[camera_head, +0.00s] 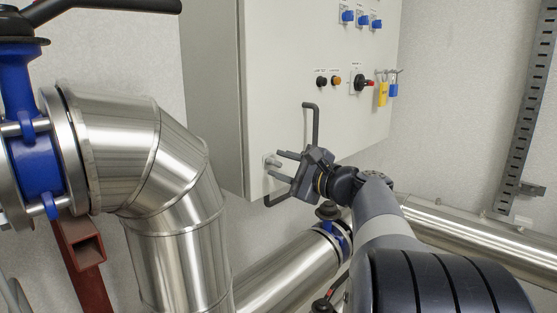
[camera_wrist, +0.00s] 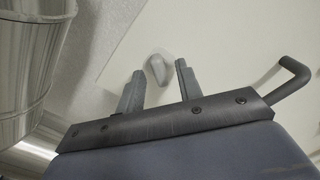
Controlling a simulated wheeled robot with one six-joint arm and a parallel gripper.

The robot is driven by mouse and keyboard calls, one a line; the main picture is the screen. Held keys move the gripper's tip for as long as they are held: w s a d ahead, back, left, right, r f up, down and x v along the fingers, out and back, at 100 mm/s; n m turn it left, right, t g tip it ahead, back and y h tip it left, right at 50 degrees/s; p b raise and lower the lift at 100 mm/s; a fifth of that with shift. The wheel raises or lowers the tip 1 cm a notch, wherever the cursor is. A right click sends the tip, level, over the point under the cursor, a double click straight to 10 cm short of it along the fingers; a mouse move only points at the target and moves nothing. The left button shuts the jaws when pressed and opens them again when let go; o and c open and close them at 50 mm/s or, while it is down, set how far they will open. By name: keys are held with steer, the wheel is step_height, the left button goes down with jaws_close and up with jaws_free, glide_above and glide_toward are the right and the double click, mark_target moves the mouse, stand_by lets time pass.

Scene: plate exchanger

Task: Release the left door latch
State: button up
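The left door latch (camera_head: 270,161) is a small light-grey knob low on the cabinet door, near its left edge. In the wrist view the latch (camera_wrist: 157,68) is an elongated grey knob, set at a slant on the pale door. My gripper (camera_head: 281,165) is open and in front of the lower door, its fingers pointing at the latch. In the wrist view the latch shows in the gap between the two fingertips (camera_wrist: 159,72), slightly beyond them. I see no clear contact. Whether the fingertips flank the latch in depth, I cannot tell.
A black bar handle (camera_head: 312,125) on the door passes behind my gripper; it also shows in the wrist view (camera_wrist: 292,78). A large steel pipe (camera_head: 165,175) stands left of the cabinet (camera_head: 290,60). Switches and padlocks (camera_head: 383,92) are higher up. Another pipe (camera_head: 295,270) runs below.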

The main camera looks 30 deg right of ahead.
steer(key=shift+w+a, duration=0.25)
steer(key=shift+w, duration=0.4)
steer(key=shift+c, duration=0.4)
jaws_close()
